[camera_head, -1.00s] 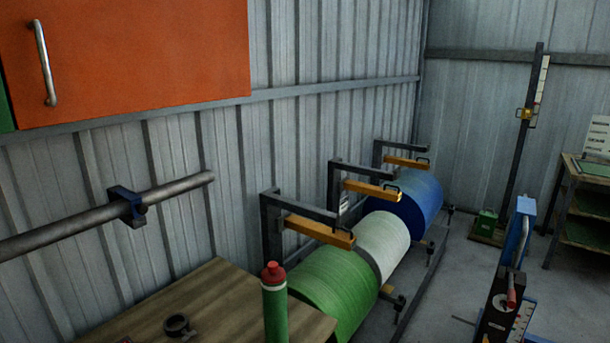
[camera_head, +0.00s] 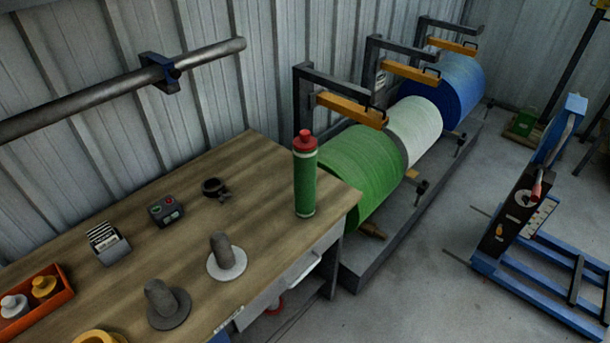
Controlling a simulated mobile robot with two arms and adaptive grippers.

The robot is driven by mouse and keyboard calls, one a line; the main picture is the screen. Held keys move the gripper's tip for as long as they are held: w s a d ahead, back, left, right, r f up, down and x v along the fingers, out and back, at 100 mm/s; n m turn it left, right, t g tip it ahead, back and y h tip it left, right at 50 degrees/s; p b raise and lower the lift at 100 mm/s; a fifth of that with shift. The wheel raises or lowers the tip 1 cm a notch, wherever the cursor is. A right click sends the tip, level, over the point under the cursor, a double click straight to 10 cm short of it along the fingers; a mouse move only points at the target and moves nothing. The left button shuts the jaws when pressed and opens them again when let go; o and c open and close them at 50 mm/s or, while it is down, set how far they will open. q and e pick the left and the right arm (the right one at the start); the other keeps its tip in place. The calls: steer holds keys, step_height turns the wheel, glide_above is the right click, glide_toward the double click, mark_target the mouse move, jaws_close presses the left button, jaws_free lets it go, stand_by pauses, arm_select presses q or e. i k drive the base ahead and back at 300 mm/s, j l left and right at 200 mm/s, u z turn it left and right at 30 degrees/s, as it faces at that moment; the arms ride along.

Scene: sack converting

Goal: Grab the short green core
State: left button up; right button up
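I cannot make out a clear short green core. The capped cylinder stands at the right end of the wooden workbench (camera_head: 185,205). The roll is on the floor rack beyond the bench, beside a white roll (camera_head: 416,128) and a blue roll (camera_head: 460,82). Neither of my grippers shows in the head view.
The bench holds two grey posts on round bases (camera_head: 225,257) (camera_head: 165,303), a button box (camera_head: 166,210), a label holder (camera_head: 107,243), a black ring (camera_head: 213,187) and an orange tray (camera_head: 37,310). A blue-framed stand (camera_head: 530,215) is at right. Floor between rack and stand is clear.

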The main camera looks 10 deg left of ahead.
mark_target(304, 163)
steer(key=i+l, duration=0.2)
steer(key=l, duration=0.15)
steer(key=i+l, duration=0.2)
steer(key=l, duration=0.15)
steer(key=i+l+u, duration=0.1)
steer(key=l, duration=0.3)
steer(key=i+l, duration=0.3)
